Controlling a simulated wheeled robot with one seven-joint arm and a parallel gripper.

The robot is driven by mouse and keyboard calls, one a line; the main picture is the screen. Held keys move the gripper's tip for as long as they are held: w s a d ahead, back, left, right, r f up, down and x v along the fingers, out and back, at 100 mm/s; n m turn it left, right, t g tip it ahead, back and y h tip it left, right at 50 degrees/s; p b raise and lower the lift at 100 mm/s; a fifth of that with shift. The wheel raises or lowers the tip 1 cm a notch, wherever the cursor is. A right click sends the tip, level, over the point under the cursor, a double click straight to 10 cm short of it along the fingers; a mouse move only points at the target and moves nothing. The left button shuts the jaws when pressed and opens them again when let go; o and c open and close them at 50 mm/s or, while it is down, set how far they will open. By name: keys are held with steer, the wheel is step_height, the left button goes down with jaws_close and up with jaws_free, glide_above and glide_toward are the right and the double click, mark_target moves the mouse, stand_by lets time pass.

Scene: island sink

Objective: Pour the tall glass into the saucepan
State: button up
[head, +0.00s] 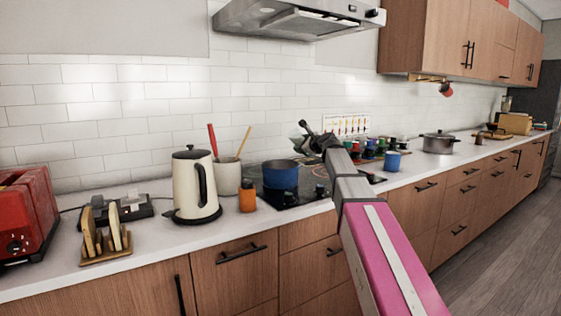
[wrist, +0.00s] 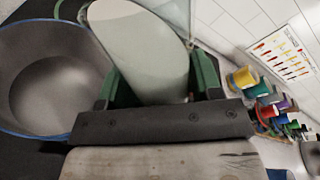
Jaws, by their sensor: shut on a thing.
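The saucepan (head: 281,178) is blue outside and stands on the black hob. In the wrist view its grey inside and blue rim (wrist: 50,80) show at the left, and I see nothing in it. My gripper (head: 312,140) is above the saucepan's right side. In the wrist view my gripper (wrist: 158,82) has its green-edged fingers shut around the tall glass (wrist: 140,42), which is clear with a pale grey-green filling. The glass also shows small in the head view (head: 298,144) and looks tilted left. Its mouth is hard to make out, and I cannot see any stream.
A cream kettle (head: 190,185), an orange jar (head: 247,196) and a utensil crock (head: 228,175) stand left of the hob.

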steer(key=shift+w+d+f+n+h+p, duration=0.15)
steer(key=shift+n+h, duration=0.1)
steer(key=shift+n, duration=0.3)
steer(key=shift+s+f+n+h+p, duration=0.1)
steer(key=shift+f+n+h, duration=0.1)
steer(key=shift+n, duration=0.3)
steer(key=shift+w+d+f+n+h+p, duration=0.1)
steer(key=shift+n+h, duration=0.15)
steer(key=shift+n, duration=0.3)
stand_by(0.8)
steer(key=shift+f+n+p, duration=0.25)
steer(key=shift+n+p, duration=0.15)
steer(key=shift+n, duration=0.4)
stand_by(0.7)
steer(key=shift+s+a+f+n+h, duration=0.1)
steer(key=shift+s+a+n+h, duration=0.15)
steer(key=shift+a+n, duration=0.15)
steer(key=shift+s+a+f+n+h, duration=0.15)
steer(key=shift+a+n+h, duration=0.15)
steer(key=shift+a, duration=0.15)
stand_by(0.4)
steer(key=shift+a+r+n+t+h, duration=0.15)
steer(key=shift+r+n+t+h, duration=0.2)
steer(key=shift+r+n, duration=0.3)
stand_by(0.5)
